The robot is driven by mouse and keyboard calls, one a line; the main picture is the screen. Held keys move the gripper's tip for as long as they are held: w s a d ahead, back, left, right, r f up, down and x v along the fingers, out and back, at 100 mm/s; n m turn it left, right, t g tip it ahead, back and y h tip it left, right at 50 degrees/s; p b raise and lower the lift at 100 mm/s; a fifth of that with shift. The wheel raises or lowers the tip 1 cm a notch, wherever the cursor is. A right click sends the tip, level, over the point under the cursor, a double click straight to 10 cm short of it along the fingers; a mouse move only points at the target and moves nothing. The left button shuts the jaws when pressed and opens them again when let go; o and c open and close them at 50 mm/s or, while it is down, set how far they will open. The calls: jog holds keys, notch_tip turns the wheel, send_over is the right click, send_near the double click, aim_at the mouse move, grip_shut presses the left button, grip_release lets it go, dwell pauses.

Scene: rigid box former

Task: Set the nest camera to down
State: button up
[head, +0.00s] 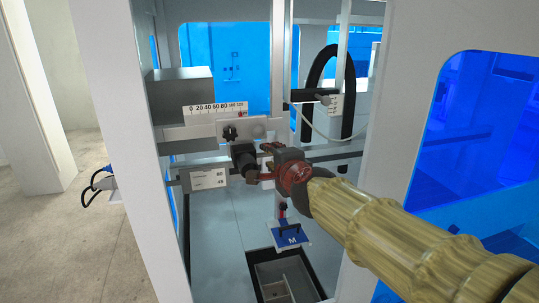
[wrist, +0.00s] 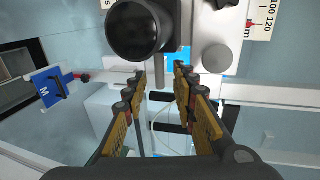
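The nest camera appears to be the black cylindrical body (head: 242,157) below the ruler plate; its dark round end (wrist: 140,28) fills the top of the wrist view. My gripper (head: 264,163) is just right of it in the head view. In the wrist view my gripper (wrist: 160,76) has its two fingers apart, with nothing clearly held between them. The black body sits above the left fingertip there; I cannot tell whether they touch. The gripper partly hides the camera's mount.
A ruler plate (head: 215,110) and black star knob (head: 230,132) are above the camera, with a silver knob (wrist: 215,58) close by. A labelled bracket (head: 208,179) is left. A blue M plate (head: 291,236) hangs below, over an open bin (head: 264,284). Frame posts flank the opening.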

jog(key=shift+x, duration=1.9)
jog(key=shift+w, duration=0.1)
jog(key=shift+c, duration=0.3)
grip_shut()
